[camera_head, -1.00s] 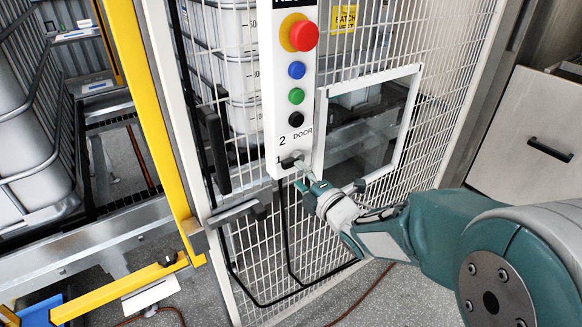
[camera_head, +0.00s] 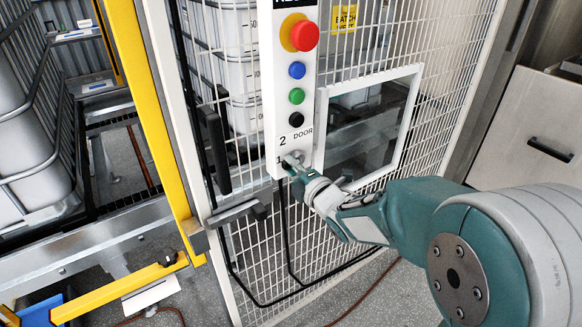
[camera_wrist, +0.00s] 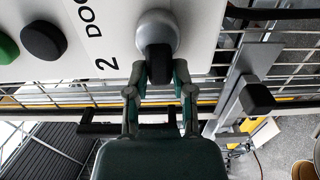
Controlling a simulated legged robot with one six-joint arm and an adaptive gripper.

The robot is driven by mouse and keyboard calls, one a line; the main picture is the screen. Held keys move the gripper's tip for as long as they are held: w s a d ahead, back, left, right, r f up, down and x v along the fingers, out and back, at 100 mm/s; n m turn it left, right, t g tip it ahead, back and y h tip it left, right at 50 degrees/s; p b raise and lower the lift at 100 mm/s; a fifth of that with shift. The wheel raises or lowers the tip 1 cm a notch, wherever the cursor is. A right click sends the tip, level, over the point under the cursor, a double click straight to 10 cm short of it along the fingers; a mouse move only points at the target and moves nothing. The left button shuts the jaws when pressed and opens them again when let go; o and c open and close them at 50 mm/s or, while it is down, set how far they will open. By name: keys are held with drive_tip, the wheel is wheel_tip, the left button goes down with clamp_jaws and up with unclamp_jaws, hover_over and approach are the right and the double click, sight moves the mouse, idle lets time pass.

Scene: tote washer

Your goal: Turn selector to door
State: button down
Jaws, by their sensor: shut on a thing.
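The selector (camera_wrist: 158,42) is a round grey knob with a black handle at the bottom of the white control panel (camera_head: 266,100). In the wrist view the marks "2" and "DOOR" stand beside it. My gripper (camera_wrist: 157,82) has its two fingers on either side of the black handle and is shut on it. In the head view my gripper (camera_head: 290,162) reaches the panel's lower end and hides most of the selector. Which mark the handle points at I cannot tell.
Above the selector sit black (camera_head: 296,119), green (camera_head: 296,96) and blue (camera_head: 297,70) buttons and a red emergency stop (camera_head: 303,36). A framed window (camera_head: 404,125) is close on the right. A black door handle (camera_head: 216,150) is on the left.

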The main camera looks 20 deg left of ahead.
sight(298, 147)
drive_tip(key=shift+f, duration=0.1)
drive_tip(key=m, duration=0.4)
drive_tip(key=r+m, duration=0.1)
drive_tip(key=m, duration=0.2)
drive_tip(key=w+d+r+m, duration=0.1)
drive_tip(key=m, duration=0.3)
drive_tip(key=shift+r+m, duration=0.1)
drive_tip(key=shift+m, duration=0.2)
drive_tip(key=m, duration=0.3)
drive_tip(key=w+d+m, duration=0.1)
drive_tip(key=m, duration=0.1)
drive_tip(key=shift+r, duration=0.2)
drive_tip(key=m, duration=0.3)
drive_tip(key=w+m, duration=0.1)
drive_tip(key=m, duration=0.1)
drive_tip(key=shift+d+f, duration=0.15)
drive_tip(key=shift+d, duration=0.2)
drive_tip(key=shift+m, duration=0.3)
drive_tip(key=shift+c, duration=2.4)
unclamp_jaws()
drive_tip(key=shift+w, duration=0.1)
